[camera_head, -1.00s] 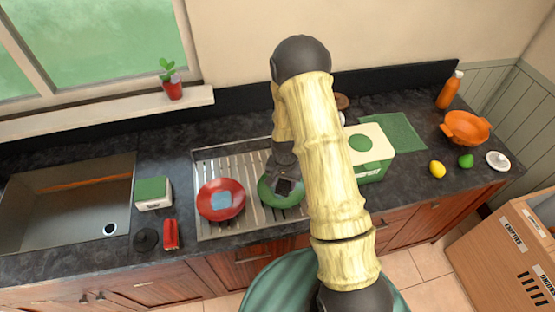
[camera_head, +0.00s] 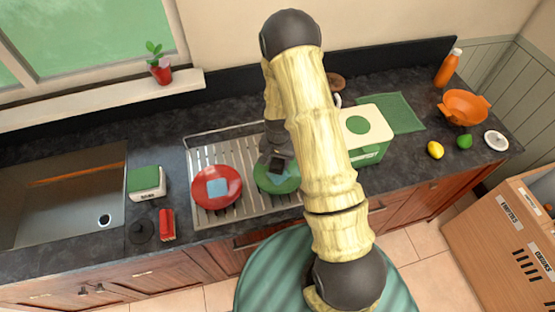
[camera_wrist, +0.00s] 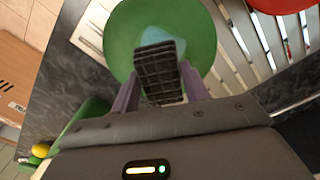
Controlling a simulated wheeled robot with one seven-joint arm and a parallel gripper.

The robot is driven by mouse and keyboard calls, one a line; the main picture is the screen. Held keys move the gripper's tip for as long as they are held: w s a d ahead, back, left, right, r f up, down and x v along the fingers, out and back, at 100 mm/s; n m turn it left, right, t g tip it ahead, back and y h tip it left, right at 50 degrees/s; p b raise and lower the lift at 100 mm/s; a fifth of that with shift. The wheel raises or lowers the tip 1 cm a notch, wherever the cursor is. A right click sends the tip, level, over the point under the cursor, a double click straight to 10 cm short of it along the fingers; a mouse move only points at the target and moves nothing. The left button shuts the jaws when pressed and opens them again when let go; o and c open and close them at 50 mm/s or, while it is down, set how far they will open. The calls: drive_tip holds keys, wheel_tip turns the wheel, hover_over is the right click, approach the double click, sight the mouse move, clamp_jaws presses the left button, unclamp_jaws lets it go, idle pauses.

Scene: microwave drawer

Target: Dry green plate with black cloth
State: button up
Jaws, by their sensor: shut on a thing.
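The green plate (camera_head: 288,186) lies on the metal drainboard, partly hidden by my arm. It fills the top of the wrist view (camera_wrist: 115,35), with a pale blue patch (camera_wrist: 165,38) at its middle. My gripper (camera_wrist: 158,88) is shut on the black cloth (camera_wrist: 157,70), a dark block between its two fingers. In the head view the cloth (camera_head: 277,163) is over the back part of the plate. I cannot tell whether it touches the plate.
A red plate (camera_head: 230,195) with a blue patch lies left of the green one on the slatted drainboard (camera_head: 250,215). A green-and-white box (camera_head: 372,152) stands close right of my arm. The sink (camera_head: 60,210) is at the left. An orange colander (camera_head: 463,106) stands at the right.

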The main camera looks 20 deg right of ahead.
wheel_tip(320, 180, down, 3)
drive_tip(key=shift+d+r+b, duration=0.1)
drive_tip(key=shift+r+b, duration=0.1)
drive_tip(key=shift+b, duration=0.45)
drive_tip(key=shift+f+b, duration=0.4)
drive_tip(key=shift+f, duration=0.65)
drive_tip(key=shift+w, duration=0.1)
drive_tip(key=shift+f+b, duration=0.1)
drive_tip(key=shift+b, duration=0.25)
drive_tip(key=shift+f+b, duration=0.4)
drive_tip(key=shift+f, duration=0.1)
